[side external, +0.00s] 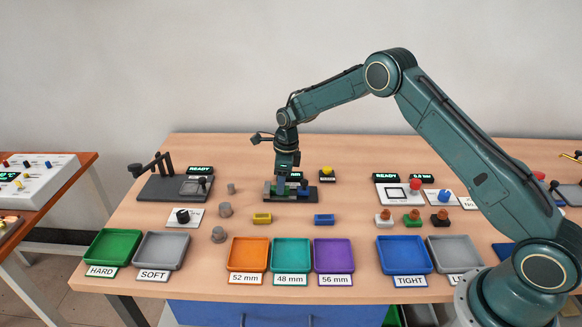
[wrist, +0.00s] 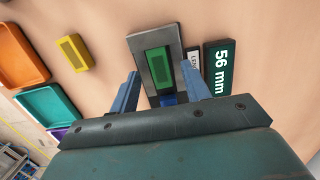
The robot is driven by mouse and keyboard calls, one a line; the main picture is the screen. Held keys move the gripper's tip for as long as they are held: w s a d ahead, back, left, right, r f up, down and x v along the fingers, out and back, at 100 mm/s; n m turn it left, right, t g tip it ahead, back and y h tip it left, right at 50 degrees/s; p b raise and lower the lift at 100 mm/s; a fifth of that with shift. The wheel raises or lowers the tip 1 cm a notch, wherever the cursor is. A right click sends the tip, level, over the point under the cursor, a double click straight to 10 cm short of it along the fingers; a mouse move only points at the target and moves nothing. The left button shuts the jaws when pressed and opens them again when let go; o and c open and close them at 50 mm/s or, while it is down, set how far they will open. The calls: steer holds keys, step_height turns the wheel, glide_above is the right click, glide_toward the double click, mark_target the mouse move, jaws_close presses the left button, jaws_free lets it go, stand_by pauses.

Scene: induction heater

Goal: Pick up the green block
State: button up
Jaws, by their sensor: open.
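The green block (wrist: 158,64) lies in a grey fixture (wrist: 172,39) with a dark recess, seen in the wrist view. My gripper (wrist: 160,74) is open, with one blue finger to the left of the block and one to the right. Nothing is held. In the side view my gripper (side external: 286,175) points down over the measuring fixture (side external: 313,197), and the block is hard to make out there. I cannot tell how far the fingertips are above it. A blue part (wrist: 168,98) shows just below the block in the wrist view.
A display (wrist: 220,67) reading 56 mm stands beside the fixture. A yellow block (side external: 262,218) and a blue block (side external: 324,219) lie in front. Orange (side external: 248,267), teal (side external: 291,268) and purple (side external: 333,268) trays line the front edge.

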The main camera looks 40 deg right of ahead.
steer(key=shift+w+f, duration=0.1)
steer(key=shift+f, duration=0.65)
jaws_close()
steer(key=shift+r, duration=0.2)
step_height(320, 180, up, 20)
steer(key=shift+f, duration=0.15)
stand_by(0.5)
stand_by(0.4)
